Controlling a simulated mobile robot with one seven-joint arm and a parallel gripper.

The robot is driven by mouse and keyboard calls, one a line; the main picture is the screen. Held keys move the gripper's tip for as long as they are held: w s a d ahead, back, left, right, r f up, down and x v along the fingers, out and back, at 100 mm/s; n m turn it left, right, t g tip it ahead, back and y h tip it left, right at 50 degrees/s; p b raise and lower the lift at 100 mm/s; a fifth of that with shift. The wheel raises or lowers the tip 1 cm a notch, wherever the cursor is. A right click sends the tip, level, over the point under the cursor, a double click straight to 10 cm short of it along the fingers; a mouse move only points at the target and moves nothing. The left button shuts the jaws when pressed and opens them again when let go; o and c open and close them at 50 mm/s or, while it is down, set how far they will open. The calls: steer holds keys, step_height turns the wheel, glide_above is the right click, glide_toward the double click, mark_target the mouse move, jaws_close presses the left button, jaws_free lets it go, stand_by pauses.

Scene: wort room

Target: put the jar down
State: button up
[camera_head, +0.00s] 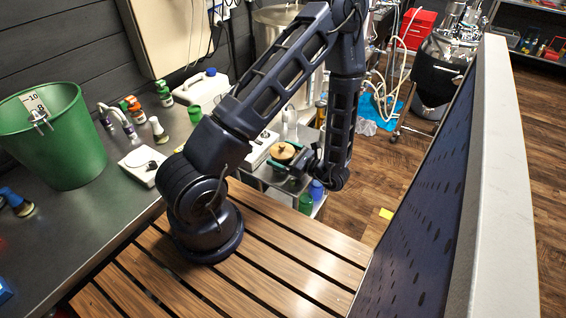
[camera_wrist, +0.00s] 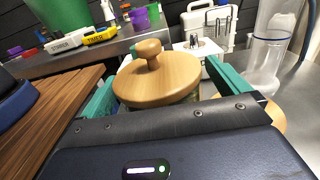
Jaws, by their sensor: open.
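The jar shows mainly as its round wooden lid with a knob (camera_wrist: 157,76) in the wrist view. A sliver of its body shows under the lid; the rest is hidden by the lid and my gripper. In the head view the lid (camera_head: 284,151) sits at the end of my arm, over the far side of the metal worktop. My gripper (camera_wrist: 165,88) is open, with one green finger on each side of the jar. I cannot tell whether either finger touches it. What lies directly under the jar is hidden, so its contact with a surface cannot be seen.
A clear cylinder (camera_wrist: 266,50) stands close to the right of the jar. A white device (camera_wrist: 207,24) is behind it. A green bucket (camera_head: 55,140), a white scale (camera_head: 143,166) and several bottles stand on the left worktop. A perforated panel (camera_head: 425,200) rises at right.

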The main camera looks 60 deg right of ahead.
steer(key=c, duration=2.1)
steer(key=shift+r, duration=0.1)
step_height(320, 180, up, 20)
steer(key=shift+f, duration=0.1)
steer(key=s+d+r+m+g+h, duration=0.1)
steer(key=d+r+m+g+h, duration=0.15)
steer(key=d+m+h, duration=0.75)
steer(key=s+d+r+g+h, duration=0.15)
steer(key=d+g+h, duration=0.25)
steer(key=d, duration=1.3)
steer(key=s+d+r+m+g+h, duration=0.1)
steer(key=d+r+m+g, duration=0.1)
steer(key=d, duration=0.1)
steer(key=s+d+r+m+g+h, duration=0.1)
steer(key=d+r+m+g, duration=0.1)
steer(key=d+g, duration=0.1)
steer(key=s+d+r+m+g+h, duration=0.1)
steer(key=d+r+m+g, duration=0.1)
steer(key=d, duration=0.3)
steer(key=shift+r+g+h, duration=0.4)
steer(key=shift+r+g, duration=0.2)
steer(key=shift+g, duration=0.05)
